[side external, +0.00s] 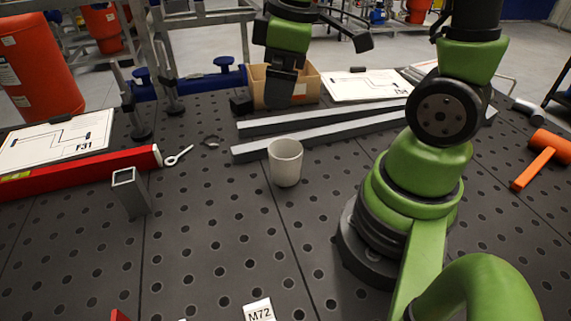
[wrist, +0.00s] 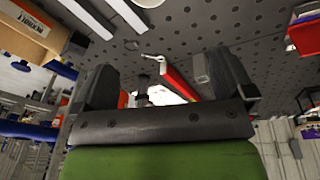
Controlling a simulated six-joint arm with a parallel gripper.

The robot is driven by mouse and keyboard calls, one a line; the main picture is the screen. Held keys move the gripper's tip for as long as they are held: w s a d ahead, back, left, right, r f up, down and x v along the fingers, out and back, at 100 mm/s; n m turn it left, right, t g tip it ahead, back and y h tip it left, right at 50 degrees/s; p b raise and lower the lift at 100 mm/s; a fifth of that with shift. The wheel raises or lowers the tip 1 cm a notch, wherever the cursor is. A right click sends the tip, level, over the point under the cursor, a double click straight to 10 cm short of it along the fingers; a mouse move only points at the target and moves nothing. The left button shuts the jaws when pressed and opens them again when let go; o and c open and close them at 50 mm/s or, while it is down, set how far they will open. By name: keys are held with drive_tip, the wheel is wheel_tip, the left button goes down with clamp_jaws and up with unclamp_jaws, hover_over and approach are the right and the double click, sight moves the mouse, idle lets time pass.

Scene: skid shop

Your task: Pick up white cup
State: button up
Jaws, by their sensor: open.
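The white cup (side external: 285,162) stands upright on the dark perforated table in the side view, in front of the metal bars. Only a small pale piece that seems to be the cup (wrist: 148,3) shows at the top edge of the wrist view. My gripper (side external: 282,92) is behind the cup and above the table, near the cardboard box, apart from the cup. In the wrist view my gripper (wrist: 165,78) has its two dark fingers wide apart with nothing held between them.
Two metal bars (side external: 325,122) lie between the cup and the cardboard box (side external: 310,88). An orange mallet (side external: 540,160) is far right. Table around the cup's front is clear.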

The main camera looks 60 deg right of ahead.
wheel_tip(320, 180, down, 7)
drive_tip(key=d+n+g, duration=0.2)
drive_tip(key=d+n, duration=0.1)
drive_tip(key=n, duration=0.1)
approach(286, 152)
drive_tip(key=a+f, duration=0.2)
drive_tip(key=shift+s+a+f, duration=0.1)
drive_tip(key=shift+s+f, duration=0.05)
drive_tip(key=shift+f, duration=0.8)
drive_tip(key=shift+s+a+f, duration=0.1)
drive_tip(key=shift+s+f, duration=0.05)
drive_tip(key=shift+f, duration=0.75)
drive_tip(key=shift+s+a+f, duration=0.1)
drive_tip(key=shift+s+f, duration=0.1)
drive_tip(key=shift+f, duration=0.75)
drive_tip(key=c, duration=1)
